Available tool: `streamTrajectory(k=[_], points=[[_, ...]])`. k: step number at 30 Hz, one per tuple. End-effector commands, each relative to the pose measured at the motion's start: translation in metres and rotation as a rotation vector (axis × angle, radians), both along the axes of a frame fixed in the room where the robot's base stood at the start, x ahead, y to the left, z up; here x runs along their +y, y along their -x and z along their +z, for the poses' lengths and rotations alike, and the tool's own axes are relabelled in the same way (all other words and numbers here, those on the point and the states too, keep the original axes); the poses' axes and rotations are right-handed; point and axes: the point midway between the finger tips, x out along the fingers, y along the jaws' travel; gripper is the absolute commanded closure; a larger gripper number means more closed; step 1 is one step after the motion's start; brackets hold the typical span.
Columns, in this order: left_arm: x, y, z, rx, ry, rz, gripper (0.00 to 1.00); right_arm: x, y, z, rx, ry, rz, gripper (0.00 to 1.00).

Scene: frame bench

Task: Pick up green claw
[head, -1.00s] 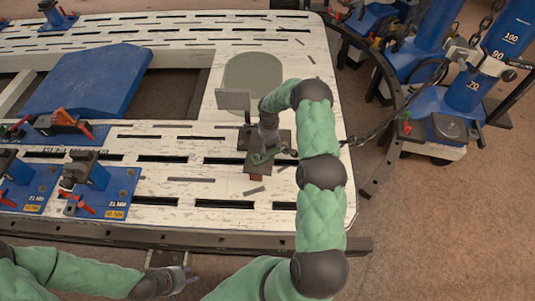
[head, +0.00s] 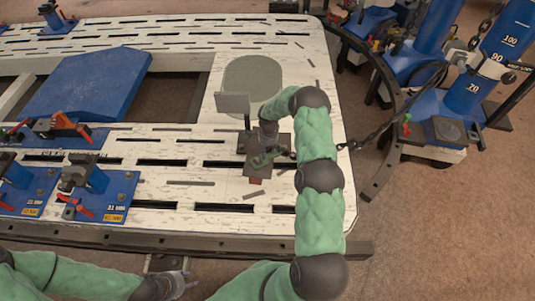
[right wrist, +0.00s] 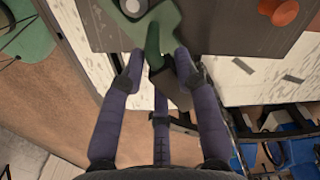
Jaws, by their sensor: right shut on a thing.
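The green claw (right wrist: 160,22) is at the top middle of the right wrist view, with a dark green shank pointing down between my purple fingers. My right gripper (right wrist: 156,68) is shut on it by this shank. In the head view the claw (head: 262,161) lies low over a dark plate on the white frame bench (head: 190,190), partly covered by the gripper. I cannot tell whether it touches the plate. My left gripper (head: 180,284) is at the bottom of the head view, in front of the bench edge. Its finger opening is unclear.
A grey upright panel (head: 233,103) stands just behind the right gripper. Blue clamp stands (head: 105,195) are on the bench's left, and a blue ramp (head: 88,82) is further back. Blue towers with a chain (head: 468,85) stand at the right. The floor at lower right is clear.

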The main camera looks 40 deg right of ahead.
Motion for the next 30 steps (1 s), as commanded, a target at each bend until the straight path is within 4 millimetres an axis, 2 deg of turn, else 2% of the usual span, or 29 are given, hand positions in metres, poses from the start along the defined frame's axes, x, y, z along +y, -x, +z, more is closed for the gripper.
streamTrajectory(k=[5, 10, 20, 24, 30], points=[[0.000, 0.000, 0.003, 0.000, 0.000, 0.000, 0.60, -0.001, -0.001, 0.009, -0.002, 0.001, -0.001, 1.00], [0.000, 0.000, 0.012, 0.000, 0.000, 0.000, 0.60, -0.001, -0.002, 0.037, -0.005, 0.002, -0.001, 1.00], [0.000, 0.000, 0.028, 0.000, 0.000, 0.000, 0.60, -0.031, 0.044, 0.099, -0.003, 0.003, -0.003, 1.00], [0.000, 0.000, 0.033, 0.000, 0.000, 0.000, 0.60, -0.049, 0.072, 0.109, -0.001, 0.002, -0.005, 1.00], [0.000, 0.000, 0.038, 0.000, 0.000, 0.000, 0.60, -0.066, 0.099, 0.123, -0.002, 0.001, -0.004, 1.00]])
